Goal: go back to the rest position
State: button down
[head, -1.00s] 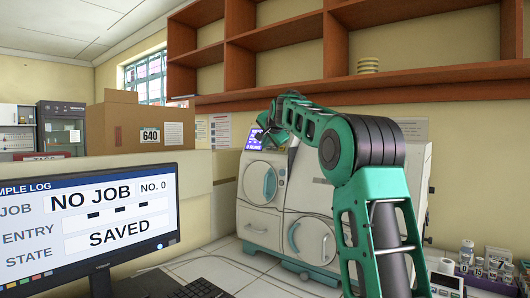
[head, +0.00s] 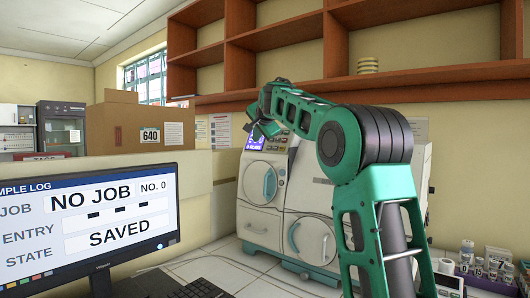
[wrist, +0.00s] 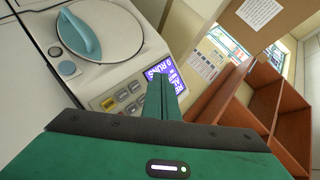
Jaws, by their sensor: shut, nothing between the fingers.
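My gripper shows in the wrist view (wrist: 163,97) with its green fingers pressed together and nothing between them. In that view the fingertips overlap the incubator's lit purple display (wrist: 165,75), and a small keypad (wrist: 122,98) is beside them. I cannot tell from this view how far the fingers are from the panel. In the head view my arm reaches up and over in front of the white incubator (head: 262,222); its end is by the display (head: 256,142), and the fingers are hard to make out there.
The incubator's round door with a teal handle (head: 270,183) is closed. A monitor (head: 90,225) at left reads NO JOB and SAVED. A cardboard box (head: 115,130) stands behind it. Brown shelves (head: 270,40) hang above. Vials in a rack (head: 490,265) are at the right.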

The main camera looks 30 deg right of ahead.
jog(key=shift+f, duration=0.15)
jog(key=s+a+f+n+g+y, duration=0.1)
jog(key=s+a+f+n+g, duration=0.2)
jog(key=s+f, duration=1.1)
jog(key=s+a+f+n+g+y, duration=0.2)
jog(key=s+f+g, duration=0.3)
jog(key=s+f, duration=0.9)
jog(key=s+a+f+n+g+y, duration=0.1)
jog(key=s+a+f+n+g, duration=0.2)
jog(key=s+f, duration=1.1)
jog(key=s+a+g, duration=0.1)
jog(key=s+a, duration=0.1)
jog(key=s, duration=1.3)
jog(key=shift+s+n, duration=0.2)
jog(key=shift+n, duration=0.2)
jog(key=shift+a, duration=0.1)
